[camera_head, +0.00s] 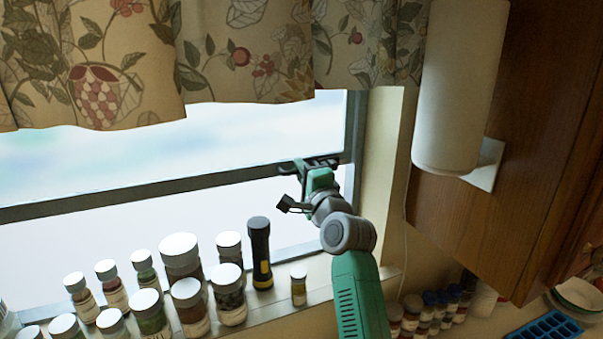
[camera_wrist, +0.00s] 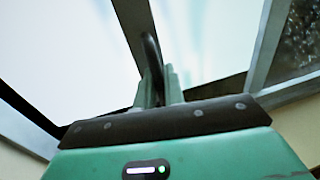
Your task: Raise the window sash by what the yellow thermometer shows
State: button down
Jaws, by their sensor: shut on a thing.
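The window sash's dark grey rail (camera_head: 150,190) crosses the bright window and slants up to the right. In the wrist view, my gripper (camera_wrist: 161,92) has its two fingers close together around a dark curved handle (camera_wrist: 152,52) at the sash rail. In the head view, my gripper (camera_head: 318,166) is at the rail's right end, near the frame's right upright. The fingertips and handle are small and partly merged there. I cannot tell whether the bright area below the rail is open or glazed. No yellow thermometer can be made out in either view.
A floral curtain (camera_head: 245,50) hangs above the rail. Several jars (camera_head: 181,256) and a black-and-yellow flashlight (camera_head: 260,250) stand on the sill below. A paper towel roll (camera_head: 457,90) hangs on the wooden cabinet (camera_head: 545,130) at right. A blue ice tray (camera_head: 545,332) lies lower right.

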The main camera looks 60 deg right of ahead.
jog(key=c, duration=1.9)
grip_release()
jog(key=b+v, duration=0.1)
jog(key=v, duration=0.6)
jog(key=shift+s+a+f, duration=0.1)
jog(key=shift+s+a, duration=0.15)
jog(key=shift+s, duration=0.05)
jog(key=w+a+r+n+t+y+p, duration=0.1)
jog(key=w+a+r+n+t+y, duration=0.2)
jog(key=a, duration=0.6)
jog(key=w+a+r+n+p, duration=0.2)
jog(key=a+r+n, duration=0.3)
jog(key=a, duration=0.4)
jog(key=w+a+r+n+t+y+p, duration=0.1)
jog(key=w+a+r+n+t+y, duration=0.2)
jog(key=a, duration=0.6)
jog(key=s+a+r+n+t+y+p, duration=0.1)
jog(key=s+a+r+n+y, duration=0.1)
jog(key=a, duration=0.7)
jog(key=s+a+r+n+t+y+p, duration=0.1)
jog(key=s+a+r+n, duration=0.4)
jog(key=a, duration=0.5)
jog(key=s+a+r+n+t+y+p, duration=0.1)
jog(key=s+a+r+n+y+p, duration=0.1)
jog(key=a+n, duration=0.5)
jog(key=shift+s+a+r+n+y, duration=0.3)
jog(key=shift+s+a+r+y, duration=0.6)
jog(key=shift+s+a+r, duration=0.4)
